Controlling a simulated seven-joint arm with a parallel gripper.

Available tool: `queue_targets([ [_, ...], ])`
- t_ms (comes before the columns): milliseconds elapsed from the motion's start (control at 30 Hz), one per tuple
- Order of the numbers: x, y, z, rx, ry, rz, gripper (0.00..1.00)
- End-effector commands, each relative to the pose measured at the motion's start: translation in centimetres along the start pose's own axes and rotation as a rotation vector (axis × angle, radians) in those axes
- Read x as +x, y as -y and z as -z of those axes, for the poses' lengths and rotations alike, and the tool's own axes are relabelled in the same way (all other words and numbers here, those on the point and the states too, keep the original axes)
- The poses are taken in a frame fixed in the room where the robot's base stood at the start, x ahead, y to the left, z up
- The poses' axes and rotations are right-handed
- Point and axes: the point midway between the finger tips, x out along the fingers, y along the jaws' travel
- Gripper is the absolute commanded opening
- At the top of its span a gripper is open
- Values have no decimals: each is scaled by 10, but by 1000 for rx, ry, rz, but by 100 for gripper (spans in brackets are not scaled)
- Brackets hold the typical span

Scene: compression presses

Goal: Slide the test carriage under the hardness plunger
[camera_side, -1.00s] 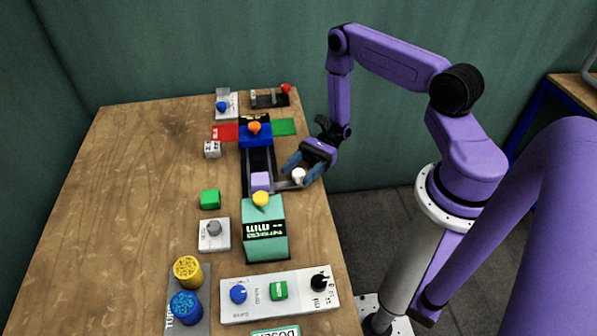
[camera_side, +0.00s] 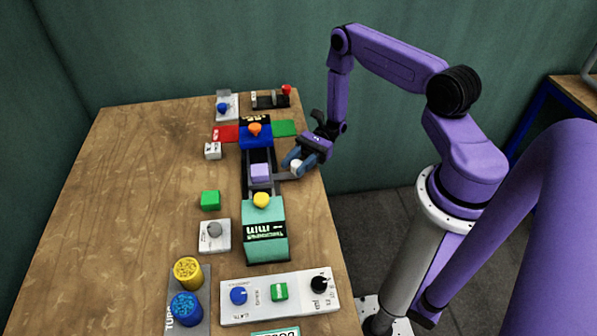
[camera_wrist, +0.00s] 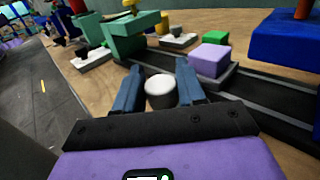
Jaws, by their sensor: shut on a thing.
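The test carriage bears a lilac block (camera_side: 260,172) and sits on a dark rail (camera_side: 257,156) between two presses. A side arm (camera_side: 286,176) runs from it to a white round knob (camera_side: 295,166). My gripper (camera_side: 294,164) is shut on this knob; in the wrist view the blue fingers (camera_wrist: 160,88) stand either side of the knob (camera_wrist: 160,90). The blue press (camera_side: 256,134) with an orange knob is at the rail's far end. The teal press (camera_side: 265,222) with a yellow knob is at the near end. The block is between them, under neither. I cannot read which has the hardness plunger.
Red (camera_side: 226,132) and green (camera_side: 284,128) pads flank the blue press. A green block (camera_side: 210,199) and a grey-knob plate (camera_side: 214,234) lie left of the rail. A control panel (camera_side: 262,307) and blue and yellow cups (camera_side: 186,306) are nearer. The left table is clear.

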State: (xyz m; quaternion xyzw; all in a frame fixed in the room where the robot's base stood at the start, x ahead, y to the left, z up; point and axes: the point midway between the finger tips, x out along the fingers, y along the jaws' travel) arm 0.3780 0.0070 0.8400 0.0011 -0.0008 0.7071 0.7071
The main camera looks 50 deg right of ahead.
Motion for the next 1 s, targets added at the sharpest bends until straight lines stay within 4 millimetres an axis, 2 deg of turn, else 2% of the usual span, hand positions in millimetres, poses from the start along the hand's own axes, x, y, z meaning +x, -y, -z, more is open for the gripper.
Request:
queue_targets([
  [200,-32,33,0,-7,-2,4,0],
  [400,-53,54,0,-6,-2,3,0],
  [600,-62,62,0,-1,-4,2,0],
  [900,-65,64,0,-6,-7,11,0],
  [933,-65,64,0,-7,-8,12,49],
  [967,-65,64,0,-7,-8,12,59],
  [1000,-65,64,0,-7,-8,11,59],
])
